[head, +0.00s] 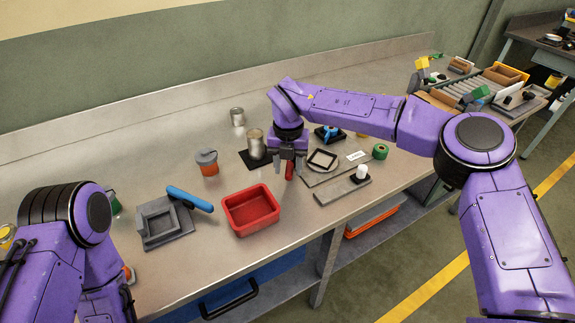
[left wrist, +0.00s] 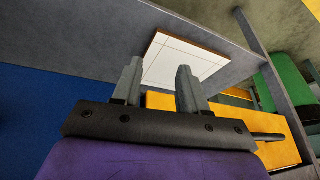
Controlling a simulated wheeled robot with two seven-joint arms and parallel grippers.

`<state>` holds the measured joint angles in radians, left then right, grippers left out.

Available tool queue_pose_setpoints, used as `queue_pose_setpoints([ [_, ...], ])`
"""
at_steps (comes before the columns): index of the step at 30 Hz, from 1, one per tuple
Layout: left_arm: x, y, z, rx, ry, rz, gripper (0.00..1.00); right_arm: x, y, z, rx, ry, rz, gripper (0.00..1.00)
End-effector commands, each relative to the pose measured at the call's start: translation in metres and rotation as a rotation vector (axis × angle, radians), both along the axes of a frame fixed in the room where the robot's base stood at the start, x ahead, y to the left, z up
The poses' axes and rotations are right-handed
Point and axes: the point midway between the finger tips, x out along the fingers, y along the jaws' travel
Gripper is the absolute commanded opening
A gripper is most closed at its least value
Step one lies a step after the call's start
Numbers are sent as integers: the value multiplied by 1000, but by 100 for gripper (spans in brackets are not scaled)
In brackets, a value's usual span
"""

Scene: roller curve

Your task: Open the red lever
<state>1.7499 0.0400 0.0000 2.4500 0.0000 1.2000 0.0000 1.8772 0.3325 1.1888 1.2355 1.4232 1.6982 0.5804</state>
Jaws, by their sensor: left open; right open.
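The red lever (head: 289,172) shows in the head view as a short, upright red piece at the middle of the workbench. My right gripper (head: 288,164) points down over it with its fingers apart, one on each side in the picture. I cannot tell whether the fingers touch it. The gripper hides the lever's upper part and base. My left gripper (left wrist: 157,84) shows in the left wrist view, open with nothing between its fingers. It is below or beside the bench, facing a white panel, and out of sight in the head view.
A red bin (head: 251,209) and a grey fixture with a blue handle (head: 189,198) stand left of the lever. A metal cylinder (head: 256,144) stands close behind my right gripper. A grey plate with a white knob (head: 342,190) lies to the right.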

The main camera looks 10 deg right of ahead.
Motion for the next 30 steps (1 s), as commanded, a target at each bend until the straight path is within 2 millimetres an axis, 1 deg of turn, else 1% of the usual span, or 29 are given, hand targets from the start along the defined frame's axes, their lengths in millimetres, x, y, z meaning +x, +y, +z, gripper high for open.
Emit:
queue_pose_setpoints([
  [2, 0, 0, -4, 0, 0, 0, 43, 1, 0, 9, 1, -4, -2, 47],
  [4, 0, 0, -8, 0, 0, 0, 43, 1, 1, 23, 0, -6, -1, 47],
  [9, 0, 0, -15, 0, 0, 0, 43, 2, 1, 65, -1, -6, -1, 47],
  [12, 0, 0, -17, 0, 0, 0, 43, 2, 1, 85, 0, -3, -1, 47],
  [15, 0, 0, -18, 0, 0, 0, 43, 2, 2, 97, 0, -2, 0, 47],
  [19, 0, 0, -18, 0, 0, 0, 43, 1, 2, 103, 0, 0, 1, 47],
  [30, 0, 0, -17, 0, 0, 0, 43, 1, 2, 103, 0, 0, 2, 47],
])
